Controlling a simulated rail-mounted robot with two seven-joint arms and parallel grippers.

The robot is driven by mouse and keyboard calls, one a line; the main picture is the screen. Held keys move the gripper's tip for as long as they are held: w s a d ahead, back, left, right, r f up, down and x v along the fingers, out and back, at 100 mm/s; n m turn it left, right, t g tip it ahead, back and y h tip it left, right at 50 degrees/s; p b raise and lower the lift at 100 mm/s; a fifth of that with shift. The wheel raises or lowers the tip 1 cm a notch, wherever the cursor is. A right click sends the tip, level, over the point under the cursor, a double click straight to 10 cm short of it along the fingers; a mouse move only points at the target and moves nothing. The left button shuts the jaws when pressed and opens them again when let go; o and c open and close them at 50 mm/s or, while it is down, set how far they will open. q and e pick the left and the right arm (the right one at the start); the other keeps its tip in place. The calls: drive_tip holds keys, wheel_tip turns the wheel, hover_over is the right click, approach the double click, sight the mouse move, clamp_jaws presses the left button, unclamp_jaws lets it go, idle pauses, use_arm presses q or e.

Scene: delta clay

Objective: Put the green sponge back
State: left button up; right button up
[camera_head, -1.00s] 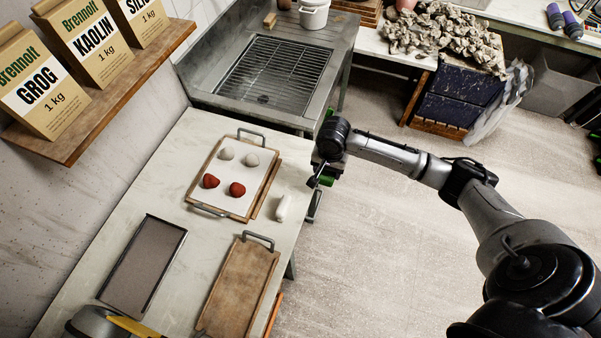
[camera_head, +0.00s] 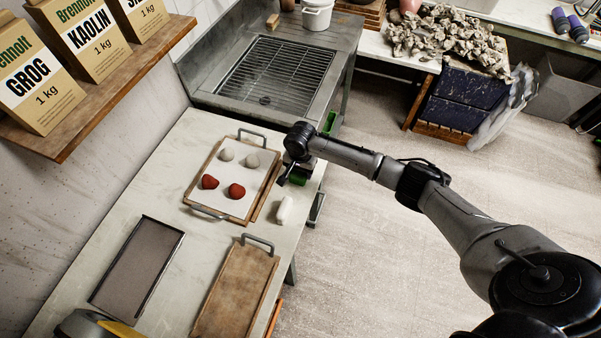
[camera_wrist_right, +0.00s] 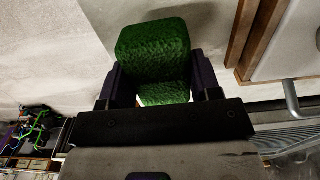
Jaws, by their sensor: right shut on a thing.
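The green sponge shows large in the right wrist view (camera_wrist_right: 155,58), between the two fingers of my right gripper (camera_wrist_right: 158,85). The gripper is shut on it. In the head view only a small green part of the sponge (camera_head: 301,181) shows beneath my right gripper (camera_head: 291,176). The gripper holds it over the right edge of the pale table (camera_head: 185,215), just right of the wooden board with the clay pieces. The wrist hides much of the sponge there.
A paper-covered board (camera_head: 225,205) bears two red and two grey lumps. A white piece (camera_head: 285,210) lies beside it. A bare wooden board (camera_head: 235,290) and a dark-rimmed tray (camera_head: 137,268) lie nearer. A sink with a rack (camera_head: 275,72) stands behind. A shelf (camera_head: 110,95) holds bags.

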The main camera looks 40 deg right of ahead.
use_arm(q)
drive_tip(key=shift+f, duration=0.25)
use_arm(e)
drive_tip(key=shift+f, duration=0.7)
use_arm(q)
drive_tip(key=shift+a, duration=0.15)
use_arm(e)
drive_tip(key=shift+f, duration=0.1)
use_arm(q)
drive_tip(key=shift+r, duration=0.1)
use_arm(e)
drive_tip(key=shift+f, duration=0.1)
drive_tip(key=o, duration=0.9)
use_arm(q)
drive_tip(key=shift+d, duration=0.2)
use_arm(e)
wheel_tip(320, 180, up, 11)
drive_tip(key=shift+f+p, duration=0.2)
drive_tip(key=shift+p, duration=0.85)
drive_tip(key=shift+r, duration=0.75)
use_arm(q)
wheel_tip(320, 180, up, 2)
drive_tip(key=shift+a+r, duration=0.15)
